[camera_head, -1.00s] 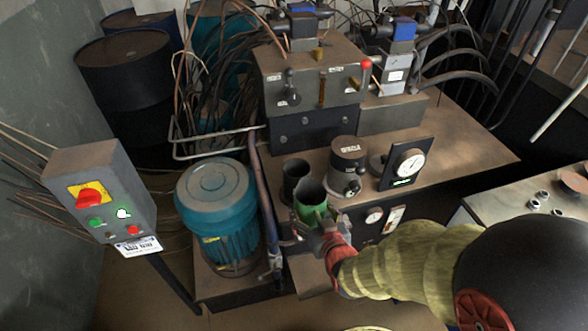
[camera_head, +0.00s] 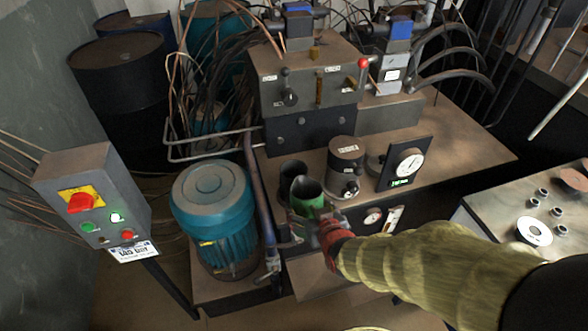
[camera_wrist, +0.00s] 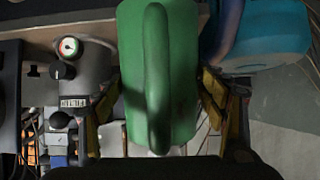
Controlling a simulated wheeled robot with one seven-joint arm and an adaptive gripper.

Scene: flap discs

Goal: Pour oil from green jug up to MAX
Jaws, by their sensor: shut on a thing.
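The green jug (camera_head: 309,202) is held at the front of the bench, its open mouth and dark inside showing in the head view. Its body and handle fill the middle of the wrist view (camera_wrist: 183,75). My gripper (camera_head: 328,232) is shut on the jug, with a yellow finger on each side of it in the wrist view. A dark open cylinder (camera_head: 291,169) stands just behind the jug's mouth, partly hidden by it. I see no oil stream and cannot tell the oil level. A pale upright strip (camera_head: 393,219) shows on the bench's front; no MAX mark is readable.
A grey canister (camera_head: 346,165) and a dial gauge panel (camera_head: 405,163) stand right of the jug. A blue motor (camera_head: 213,205) and an upright pipe (camera_head: 258,190) are close on the left. A side table (camera_head: 490,207) at right holds small rings and a disc.

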